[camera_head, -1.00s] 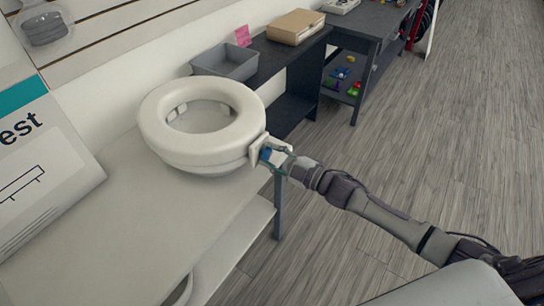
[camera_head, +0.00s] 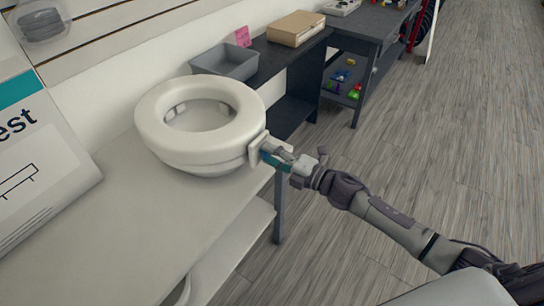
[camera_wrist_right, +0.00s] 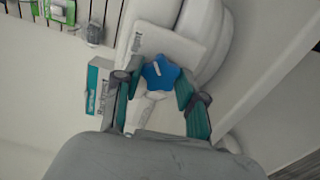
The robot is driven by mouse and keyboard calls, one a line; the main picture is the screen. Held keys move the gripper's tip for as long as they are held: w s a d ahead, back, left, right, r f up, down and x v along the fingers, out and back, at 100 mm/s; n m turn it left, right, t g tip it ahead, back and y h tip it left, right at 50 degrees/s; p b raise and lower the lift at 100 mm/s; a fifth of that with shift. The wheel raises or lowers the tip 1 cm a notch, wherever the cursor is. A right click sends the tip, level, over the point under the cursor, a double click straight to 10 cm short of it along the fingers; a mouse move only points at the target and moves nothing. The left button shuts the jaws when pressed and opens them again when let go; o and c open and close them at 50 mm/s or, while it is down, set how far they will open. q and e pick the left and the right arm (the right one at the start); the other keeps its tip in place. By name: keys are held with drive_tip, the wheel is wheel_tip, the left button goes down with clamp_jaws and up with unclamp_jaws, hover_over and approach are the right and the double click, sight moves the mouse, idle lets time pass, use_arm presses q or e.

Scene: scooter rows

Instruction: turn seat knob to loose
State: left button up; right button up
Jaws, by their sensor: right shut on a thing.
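The white raised toilet seat (camera_head: 200,152) sits on the light bench top (camera_head: 90,240), with a bracket plate on its right side. The blue star-shaped seat knob (camera_wrist_right: 162,72) is on a pale plate (camera_wrist_right: 175,42) in the wrist view. A short white mark shows on the knob; small printing on the plate is too small to read. My right gripper (camera_head: 270,158) is shut on the knob, its teal fingers on either side of it in the wrist view (camera_wrist_right: 160,78). In the head view the fingers mostly hide the knob. My left gripper is not in view.
A grey bin (camera_head: 224,62) and a cardboard box (camera_head: 296,28) stand on the dark table behind the seat. A large printed sign (camera_head: 35,150) leans at the left. The floor (camera_head: 450,150) to the right is clear.

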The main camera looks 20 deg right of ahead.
drive_tip(key=shift+n, duration=0.3)
idle(0.4)
drive_tip(key=o, duration=1.1)
drive_tip(key=shift+o, duration=0.2)
drive_tip(key=shift+s, duration=0.1)
drive_tip(key=shift+s+d+f, duration=0.1)
drive_tip(key=shift+s+d, duration=0.2)
drive_tip(key=v, duration=1.1)
drive_tip(key=shift+d, duration=0.1)
